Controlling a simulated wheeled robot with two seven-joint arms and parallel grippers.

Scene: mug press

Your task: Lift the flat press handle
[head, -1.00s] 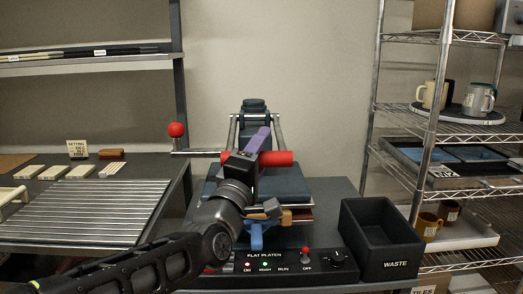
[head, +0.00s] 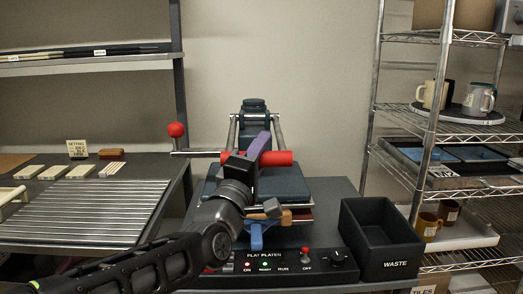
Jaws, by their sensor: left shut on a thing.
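The flat press (head: 288,182) stands on the dark table, with a dark blue upper platen and a front panel reading FLAT PLATEN (head: 284,261). Its handle is a horizontal bar with a red grip (head: 278,158) across the front of the press, above the platen. My left gripper (head: 257,151) is shut on the red grip; its fingers and wrist hide the grip's middle. Orange-brown and blue parts (head: 270,222) show at the platen's front, partly behind my arm. My right gripper is not in view.
A black WASTE bin (head: 379,238) stands right of the press. A wire shelf (head: 440,125) with mugs and trays is farther right. A roller table (head: 85,212) is on the left.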

